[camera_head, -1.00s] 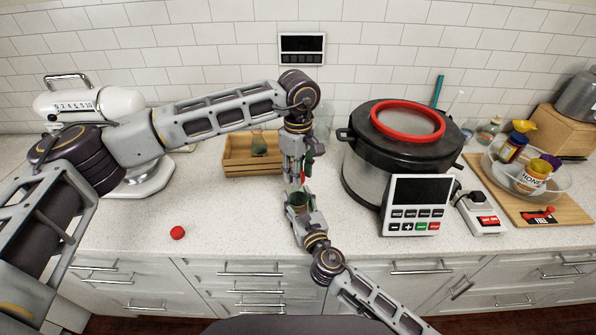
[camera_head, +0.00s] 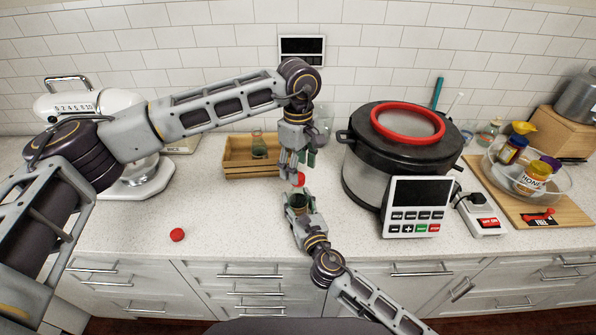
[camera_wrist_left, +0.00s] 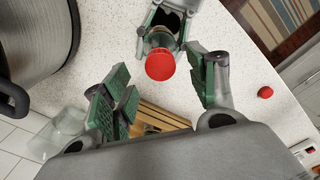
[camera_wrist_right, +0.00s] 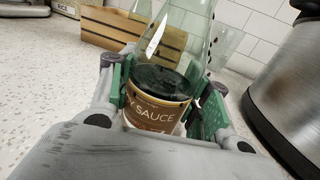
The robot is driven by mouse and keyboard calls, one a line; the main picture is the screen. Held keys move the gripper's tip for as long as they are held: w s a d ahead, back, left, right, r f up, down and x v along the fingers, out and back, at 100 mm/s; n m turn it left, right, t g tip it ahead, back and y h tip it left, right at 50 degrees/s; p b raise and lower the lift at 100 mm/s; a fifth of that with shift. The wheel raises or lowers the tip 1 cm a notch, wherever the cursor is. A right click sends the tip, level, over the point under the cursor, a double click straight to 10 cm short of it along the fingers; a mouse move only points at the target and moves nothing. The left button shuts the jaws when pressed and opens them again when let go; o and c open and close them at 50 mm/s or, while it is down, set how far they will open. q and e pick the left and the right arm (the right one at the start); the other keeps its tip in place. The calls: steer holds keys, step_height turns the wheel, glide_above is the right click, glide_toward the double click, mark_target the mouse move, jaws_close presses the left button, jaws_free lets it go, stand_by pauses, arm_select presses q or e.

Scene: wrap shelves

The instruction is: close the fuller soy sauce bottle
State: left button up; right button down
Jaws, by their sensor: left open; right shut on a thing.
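The soy sauce bottle (camera_wrist_right: 158,110) is clear glass with a brown label and dark liquid low inside. My right gripper (camera_head: 298,205) is shut around its body and holds it roughly upright; its fingers also flank the bottle in the right wrist view (camera_wrist_right: 170,98). A red cap (camera_wrist_left: 160,64) sits on the bottle's top, also visible in the head view (camera_head: 298,179). Whether it is fully tight cannot be told. My left gripper (camera_head: 297,160) is open and empty just above the cap. A second red cap (camera_head: 177,235) lies on the counter at left.
A wooden crate (camera_head: 236,170) behind the grippers holds another glass bottle (camera_head: 258,146). A large cooker (camera_head: 365,180) stands close on the right, with a control panel (camera_head: 417,205) in front. A white mixer (camera_head: 145,178) is at left.

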arm_select(q)
step_height(320, 180, up, 9)
stand_by(0.5)
steer(key=shift+r, duration=0.1)
arm_select(e)
steer(key=c, duration=0.6)
jaws_free()
steer(key=shift+s, duration=0.15)
steer(key=shift+v, duration=5.85)
steer(key=shift+d, duration=0.1)
